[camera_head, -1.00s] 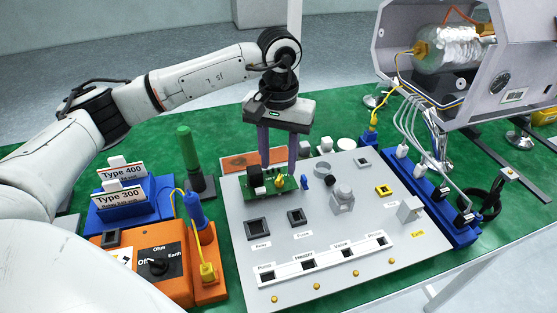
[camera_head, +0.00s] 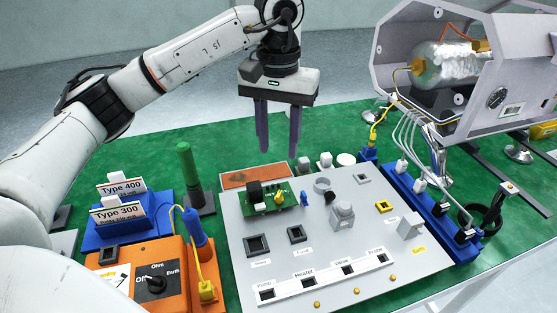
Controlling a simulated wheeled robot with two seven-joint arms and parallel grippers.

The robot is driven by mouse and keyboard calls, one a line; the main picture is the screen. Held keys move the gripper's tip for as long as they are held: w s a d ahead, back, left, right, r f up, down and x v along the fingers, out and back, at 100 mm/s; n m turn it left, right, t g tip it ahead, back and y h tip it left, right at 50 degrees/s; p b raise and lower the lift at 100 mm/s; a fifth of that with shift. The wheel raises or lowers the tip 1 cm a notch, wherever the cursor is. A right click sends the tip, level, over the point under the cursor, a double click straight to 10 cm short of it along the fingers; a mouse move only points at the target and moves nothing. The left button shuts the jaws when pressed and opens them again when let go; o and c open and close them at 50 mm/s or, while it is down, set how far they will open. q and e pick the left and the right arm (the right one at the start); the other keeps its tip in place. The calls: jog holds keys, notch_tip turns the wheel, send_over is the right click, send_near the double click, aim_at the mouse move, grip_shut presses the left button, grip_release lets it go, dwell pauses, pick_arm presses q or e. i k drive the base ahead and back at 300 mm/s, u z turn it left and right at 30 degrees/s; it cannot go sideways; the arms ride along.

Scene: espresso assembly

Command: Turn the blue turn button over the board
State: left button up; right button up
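The blue turn button (camera_head: 304,198) stands on the grey panel, at the right edge of the green circuit board (camera_head: 262,201). The board lies at the upper left of the panel and carries a black block, a white part and a yellow part. My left gripper (camera_head: 278,152) points down above and behind the board, its two purple fingers apart with nothing between them. It touches neither the board nor the button. My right gripper is not in view.
The grey panel (camera_head: 349,240) holds several sockets and a grey knob (camera_head: 342,214). A blue connector strip (camera_head: 434,204) and the machine housing (camera_head: 480,60) are at right.

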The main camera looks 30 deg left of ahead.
aim_at(304, 197)
jog(key=k, duration=1)
